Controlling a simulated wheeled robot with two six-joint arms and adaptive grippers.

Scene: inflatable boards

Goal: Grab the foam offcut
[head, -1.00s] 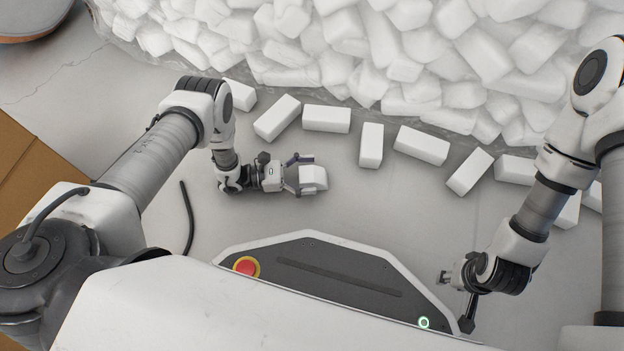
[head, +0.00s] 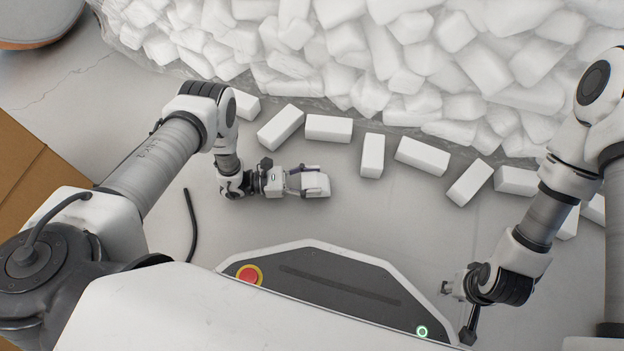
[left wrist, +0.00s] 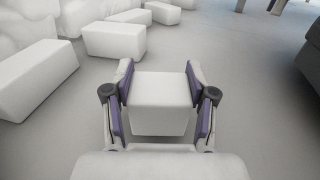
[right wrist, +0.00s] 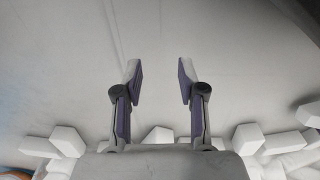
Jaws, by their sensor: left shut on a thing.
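The foam offcut (head: 318,186) is a small white block in front of the row of larger foam blocks. My left gripper (head: 308,183) is shut on it. In the left wrist view the offcut (left wrist: 160,100) sits between the two purple-padded fingers (left wrist: 160,92), with a pad at each side. Whether it touches the floor is hard to tell. My right gripper (head: 448,288) is at the right, beside my base, and empty. In the right wrist view its fingers (right wrist: 160,80) stand apart with only floor between them.
Several white foam blocks (head: 328,128) lie in a loose row beyond the left gripper. A large heap of foam pieces (head: 400,65) under clear wrap fills the back. A black cable (head: 190,225) lies on the floor at the left, near cardboard (head: 30,170). Floor right of the offcut is clear.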

